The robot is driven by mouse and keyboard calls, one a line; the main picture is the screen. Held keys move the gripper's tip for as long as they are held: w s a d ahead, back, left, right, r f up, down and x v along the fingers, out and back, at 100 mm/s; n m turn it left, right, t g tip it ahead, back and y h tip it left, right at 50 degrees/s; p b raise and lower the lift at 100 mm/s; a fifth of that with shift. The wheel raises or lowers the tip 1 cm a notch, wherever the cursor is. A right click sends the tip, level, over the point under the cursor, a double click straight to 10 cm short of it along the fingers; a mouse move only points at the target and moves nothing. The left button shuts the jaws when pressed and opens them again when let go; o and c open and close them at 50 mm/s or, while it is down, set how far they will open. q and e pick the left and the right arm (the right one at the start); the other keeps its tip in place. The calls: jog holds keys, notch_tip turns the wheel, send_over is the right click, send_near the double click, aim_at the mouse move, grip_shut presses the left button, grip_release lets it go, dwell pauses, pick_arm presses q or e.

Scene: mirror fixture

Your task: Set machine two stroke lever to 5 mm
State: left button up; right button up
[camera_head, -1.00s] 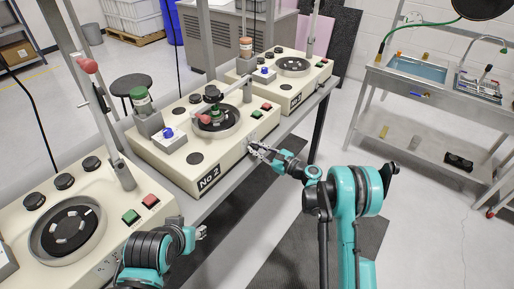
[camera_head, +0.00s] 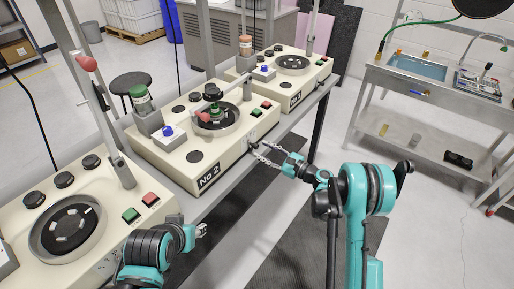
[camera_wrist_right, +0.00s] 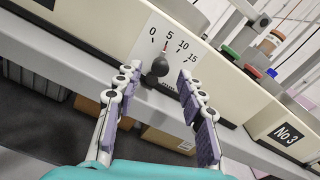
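Machine two (camera_head: 205,150), a cream box labelled No 2, stands in the middle of the bench. In the right wrist view, its stroke lever (camera_wrist_right: 158,68) is a dark knob on a white scale plate (camera_wrist_right: 180,42) marked 0, 5, 10 and 15. A thin pointer above the knob is at about the 5 mark. My right gripper (camera_head: 264,153) is open in front of the machine's end face. Its two fingers, also in the right wrist view (camera_wrist_right: 157,78), are spread to either side of the knob and look clear of it. My left gripper (camera_head: 201,230) is partly hidden and its fingers are unclear.
Another cream machine (camera_head: 85,210) stands at the front left, and machine No 3 (camera_head: 285,80) stands beyond machine two. A metal sink table (camera_head: 425,85) is at the right. The floor between bench and sink table is mostly open.

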jog(key=v, duration=0.7)
jog(key=shift+s+d, duration=0.2)
jog(key=s+r+n+g+h, duration=0.3)
jog(key=s+r+n+h, duration=0.45)
jog(key=s+n, duration=0.35)
jog(key=s+d+n+h, duration=0.3)
jog(key=s+d+n, duration=0.1)
jog(key=s, duration=0.6)
jog(key=s+d+n+h, duration=0.4)
jog(key=s+d+n, duration=0.1)
jog(key=s, duration=0.6)
jog(key=shift+n, duration=0.6)
